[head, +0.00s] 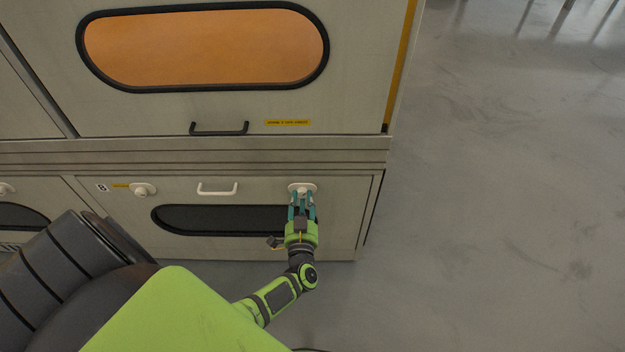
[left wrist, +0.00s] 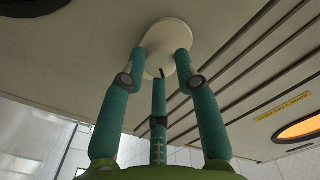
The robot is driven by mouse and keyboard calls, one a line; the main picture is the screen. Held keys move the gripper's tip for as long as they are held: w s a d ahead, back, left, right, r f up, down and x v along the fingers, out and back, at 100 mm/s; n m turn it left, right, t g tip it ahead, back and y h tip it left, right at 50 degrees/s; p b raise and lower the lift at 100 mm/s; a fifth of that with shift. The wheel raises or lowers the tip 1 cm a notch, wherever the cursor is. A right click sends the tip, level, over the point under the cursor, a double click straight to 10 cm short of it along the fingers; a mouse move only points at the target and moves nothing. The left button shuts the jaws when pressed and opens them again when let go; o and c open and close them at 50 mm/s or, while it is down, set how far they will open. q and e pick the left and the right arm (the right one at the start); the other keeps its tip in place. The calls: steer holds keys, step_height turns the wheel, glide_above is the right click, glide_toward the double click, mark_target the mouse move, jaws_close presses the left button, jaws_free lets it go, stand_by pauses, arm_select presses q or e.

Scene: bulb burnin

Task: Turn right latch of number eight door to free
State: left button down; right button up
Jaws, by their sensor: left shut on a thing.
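The number eight door (head: 258,187) is the lower cabinet panel with a label "8" at its upper left, a white handle (head: 217,189) and a dark oval window (head: 215,219). Its right latch (head: 302,187) is a pale knob on a round plate. My left gripper (head: 302,198) is shut on this latch from below. In the left wrist view the teal fingers (left wrist: 160,70) close around the knob under the pale round plate (left wrist: 172,38). The fingers hide most of the knob, so its angle cannot be told. The left latch (head: 142,190) sits near the label. My right gripper is not in view.
Above is a larger door with an orange window (head: 205,48) and a black handle (head: 219,129). Another latch (head: 6,188) shows at the far left. Open grey floor (head: 500,200) lies right of the cabinet.

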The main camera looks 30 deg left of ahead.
arm_select(q)
steer(key=shift+s+m+p, duration=0.1)
steer(key=shift+m+p, duration=0.35)
steer(key=shift+m, duration=0.95)
steer(key=m+p, duration=0.1)
steer(key=m, duration=0.1)
steer(key=shift+m, duration=0.3)
steer(key=m+p, duration=0.1)
steer(key=m, duration=0.2)
steer(key=shift+a+m, duration=0.1)
steer(key=shift+m, duration=0.2)
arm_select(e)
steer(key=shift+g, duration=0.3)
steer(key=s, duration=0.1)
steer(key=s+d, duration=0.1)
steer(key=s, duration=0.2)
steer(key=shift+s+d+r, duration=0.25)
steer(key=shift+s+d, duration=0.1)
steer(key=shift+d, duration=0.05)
arm_select(q)
steer(key=shift+m, duration=0.3)
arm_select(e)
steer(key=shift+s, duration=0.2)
arm_select(q)
steer(key=c, duration=0.9)
jaws_free()
